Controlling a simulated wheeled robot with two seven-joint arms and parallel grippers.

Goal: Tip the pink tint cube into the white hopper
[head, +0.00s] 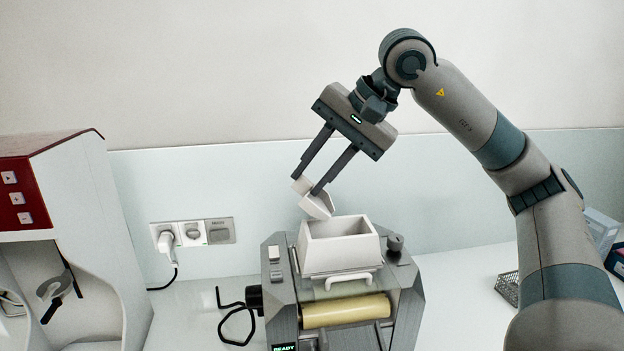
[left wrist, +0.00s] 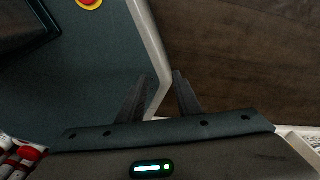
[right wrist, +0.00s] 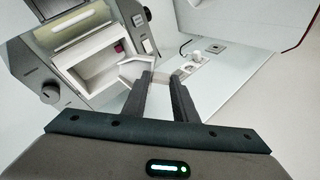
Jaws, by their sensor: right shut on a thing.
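My right gripper (head: 308,188) is shut on a small white scoop-like dish (head: 318,206), which is tilted steeply at the upper left rim of the white hopper (head: 342,252). The dish also shows at the fingertips in the right wrist view (right wrist: 137,67). The pink tint cube (right wrist: 118,47) shows in the right wrist view inside the hopper's opening, near one wall. It is hidden in the head view. My left gripper (left wrist: 160,88) shows only in its own wrist view, with its fingers apart and nothing between them.
The hopper sits on a grey mill with a cream roller (head: 345,311) and a lit display (head: 284,347). A black crank handle (head: 237,315) sticks out on its left. A wall socket with a plug (head: 166,241) is behind. A red and white machine (head: 60,230) stands left.

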